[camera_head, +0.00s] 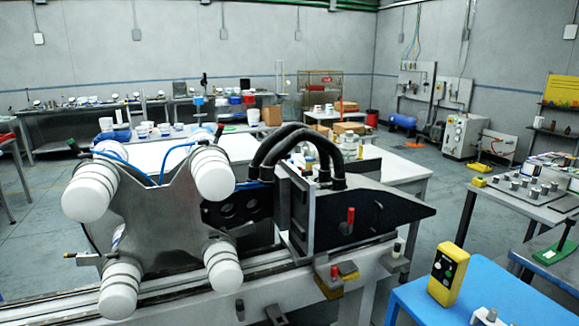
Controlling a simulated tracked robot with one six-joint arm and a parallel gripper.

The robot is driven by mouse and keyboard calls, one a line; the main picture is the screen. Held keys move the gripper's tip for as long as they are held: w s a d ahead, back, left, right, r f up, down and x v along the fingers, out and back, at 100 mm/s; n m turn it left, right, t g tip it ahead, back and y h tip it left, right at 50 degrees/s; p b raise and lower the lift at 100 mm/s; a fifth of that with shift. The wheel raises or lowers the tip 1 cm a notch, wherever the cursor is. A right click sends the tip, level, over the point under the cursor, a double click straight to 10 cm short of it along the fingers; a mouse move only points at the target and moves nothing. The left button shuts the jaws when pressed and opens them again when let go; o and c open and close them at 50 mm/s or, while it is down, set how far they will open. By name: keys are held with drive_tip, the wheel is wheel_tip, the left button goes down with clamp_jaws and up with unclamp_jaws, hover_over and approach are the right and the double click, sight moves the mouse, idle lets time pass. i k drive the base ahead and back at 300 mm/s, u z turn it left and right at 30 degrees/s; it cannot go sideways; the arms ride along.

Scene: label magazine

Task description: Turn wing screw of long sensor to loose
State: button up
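The label magazine has a metal plate (165,235) with several white rollers at its corners. It stands at the left on a long metal rail (262,268). Right of it is a black wedge-shaped unit (375,212) with thick black hoses (290,140). A red-topped knob (350,215) stands upright at the unit's near face. A small block with a red pin (334,272) sits lower on the rail's front. I cannot tell which part is the long sensor or its wing screw. My gripper is not in view.
A blue table (520,312) with a yellow control box (447,274) stands at the front right. A grey table (545,200) with knobs is at the right. White tables (405,168) stand behind the machine. Open floor (425,230) shows between them.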

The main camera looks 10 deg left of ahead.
sight(306, 174)
drive_tip(key=u, duration=0.15)
drive_tip(key=i, duration=0.35)
drive_tip(key=u, duration=0.3)
drive_tip(key=k, duration=1.3)
drive_tip(key=z, duration=0.1)
drive_tip(key=i, duration=1.6)
drive_tip(key=u, duration=0.75)
drive_tip(key=i, duration=0.5)
drive_tip(key=u, duration=0.35)
